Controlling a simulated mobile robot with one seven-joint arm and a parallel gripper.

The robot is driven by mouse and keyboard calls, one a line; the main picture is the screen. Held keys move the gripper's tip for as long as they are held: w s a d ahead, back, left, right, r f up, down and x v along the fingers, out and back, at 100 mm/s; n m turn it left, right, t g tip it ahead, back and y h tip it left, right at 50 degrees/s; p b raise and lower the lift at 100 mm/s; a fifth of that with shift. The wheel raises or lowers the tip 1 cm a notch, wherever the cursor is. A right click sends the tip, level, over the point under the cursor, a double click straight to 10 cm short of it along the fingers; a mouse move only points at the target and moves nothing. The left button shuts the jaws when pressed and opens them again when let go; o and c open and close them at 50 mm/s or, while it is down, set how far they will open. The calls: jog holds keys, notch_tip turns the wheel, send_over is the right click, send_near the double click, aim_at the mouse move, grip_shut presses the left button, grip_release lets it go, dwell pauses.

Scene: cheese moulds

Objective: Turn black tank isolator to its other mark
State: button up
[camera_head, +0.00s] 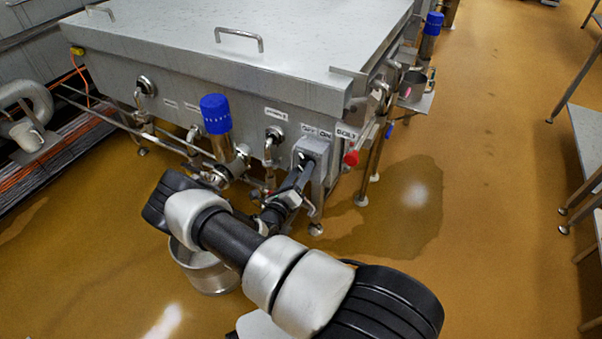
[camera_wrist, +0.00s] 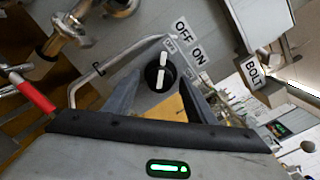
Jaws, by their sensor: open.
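The black tank isolator (camera_wrist: 152,79) is a round knob with a white bar, seen between my fingers in the wrist view. The bar stands nearly upright in that picture, its upper end nearer the OFF label (camera_wrist: 182,32) than the ON label (camera_wrist: 198,53). My gripper (camera_wrist: 162,72) is open, one finger on each side of the knob. I cannot tell whether the fingers touch it. In the head view my gripper (camera_head: 296,178) is at the grey isolator box (camera_head: 318,148) on the tank's front corner. The knob is not clear there.
The steel tank (camera_head: 270,30) fills the back. Blue-capped fittings (camera_head: 215,114), pipes and a red knob (camera_head: 351,158) flank the box. A steel bucket (camera_head: 210,275) stands below my arm.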

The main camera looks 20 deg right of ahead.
jog(key=shift+w+d, duration=0.2)
jog(key=shift+d, duration=0.05)
jog(key=c, duration=1)
jog(key=shift+c, duration=0.2)
